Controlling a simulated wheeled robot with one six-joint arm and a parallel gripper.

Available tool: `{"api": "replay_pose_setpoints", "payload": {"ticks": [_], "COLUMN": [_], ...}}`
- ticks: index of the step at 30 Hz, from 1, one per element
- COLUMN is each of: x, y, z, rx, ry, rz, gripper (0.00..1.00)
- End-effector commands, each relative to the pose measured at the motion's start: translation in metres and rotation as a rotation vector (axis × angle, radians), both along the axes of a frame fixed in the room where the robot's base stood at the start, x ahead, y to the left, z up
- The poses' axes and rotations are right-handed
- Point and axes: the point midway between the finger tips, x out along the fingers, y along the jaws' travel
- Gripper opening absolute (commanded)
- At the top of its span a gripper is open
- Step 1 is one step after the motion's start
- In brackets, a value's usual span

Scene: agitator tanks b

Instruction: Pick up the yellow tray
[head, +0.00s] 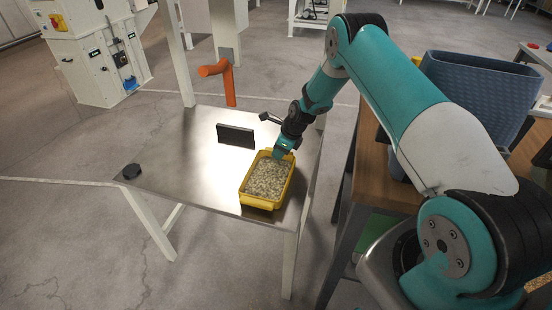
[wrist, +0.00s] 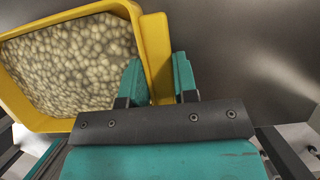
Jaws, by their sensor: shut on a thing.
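The yellow tray (head: 245,196) stands near the front right of a metal table in the head view, filled with pale pebble-like pieces. In the wrist view the tray (wrist: 156,45) fills the upper left.
The metal table (head: 180,160) has free room on its left. An orange bent pipe (head: 228,80) rises behind. A blue-grey bin (head: 480,90) stands on a wooden bench at right.

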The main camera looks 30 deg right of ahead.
Motion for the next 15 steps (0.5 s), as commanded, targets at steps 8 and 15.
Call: {"api": "replay_pose_setpoints", "payload": {"ticks": [8,15], "x": [0.001,0.001], "y": [0.0,0.0], "z": [0.015,0.042], "rx": [0.0,0.0], "ry": [-0.001,-0.003], "rz": [0.0,-0.001], "gripper": [0.0,0.0]}}
